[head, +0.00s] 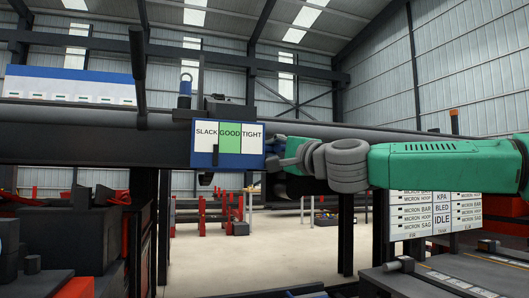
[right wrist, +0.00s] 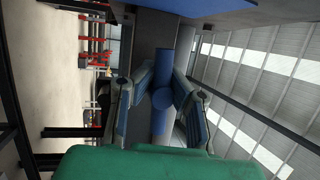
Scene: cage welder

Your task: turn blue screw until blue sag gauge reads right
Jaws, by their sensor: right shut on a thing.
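The blue-framed sag gauge (head: 230,159) hangs on the dark horizontal beam in the head view, with SLACK, GOOD and TIGHT fields; GOOD is green. A small dark piece shows at its lower edge, below SLACK; I cannot tell whether it is the pointer. My right gripper (head: 285,161) reaches in from the right, just beside the gauge's right edge. In the right wrist view, its two fingers close on the blue screw (right wrist: 162,101), which has a round end and a crossbar. The gripper largely hides the screw in the head view. My left gripper is not in view.
A dark beam (head: 100,138) crosses the head view behind the gauge. A blue post with a ring (head: 185,88) stands above the gauge's left side. A label panel (head: 435,216) is below my right arm. Dark and red machinery (head: 75,235) fills the lower left.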

